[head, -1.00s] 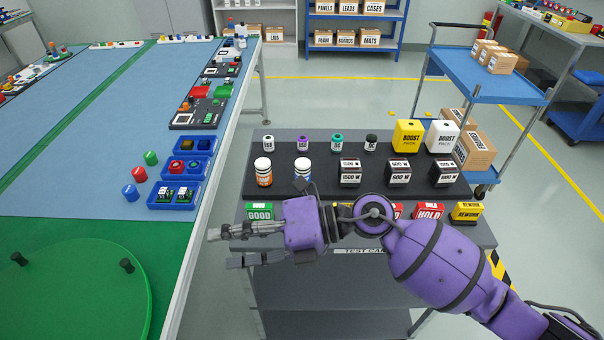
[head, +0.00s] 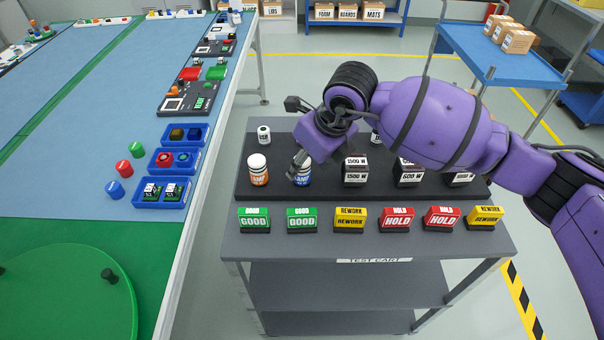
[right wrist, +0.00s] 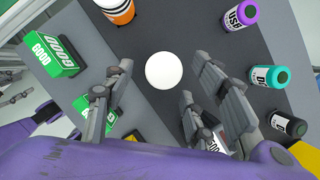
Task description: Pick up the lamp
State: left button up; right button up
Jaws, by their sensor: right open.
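Two white-capped lamp jars stand side by side on the dark raised board of the test cart. One has an orange band (head: 258,172); the other has a blue band (head: 303,176). My right gripper (head: 299,162) is directly above the blue-banded lamp, pointing down and partly hiding it. In the right wrist view, my open gripper (right wrist: 163,66) has its fingers on either side of a round white cap (right wrist: 164,71), with gaps on both sides. The orange-banded jar (right wrist: 116,10) shows at the top edge there. My left gripper is not in view.
A front row of green GOOD (head: 254,220), yellow REWORK (head: 350,220) and red HOLD (head: 397,220) blocks stands on the cart. Dark 1500 W blocks (head: 355,171) stand right of the lamps. A small white jar (head: 264,134) stands behind. Blue trays (head: 166,192) lie on the left table.

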jog(key=x, duration=0.3)
jog(key=shift+w+a, duration=0.15)
jog(key=c, duration=1.2)
jog(key=shift+c, duration=0.4)
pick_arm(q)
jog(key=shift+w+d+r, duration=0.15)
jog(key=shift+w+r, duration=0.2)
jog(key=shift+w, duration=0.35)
pick_arm(e)
jog(key=shift+r, duration=0.2)
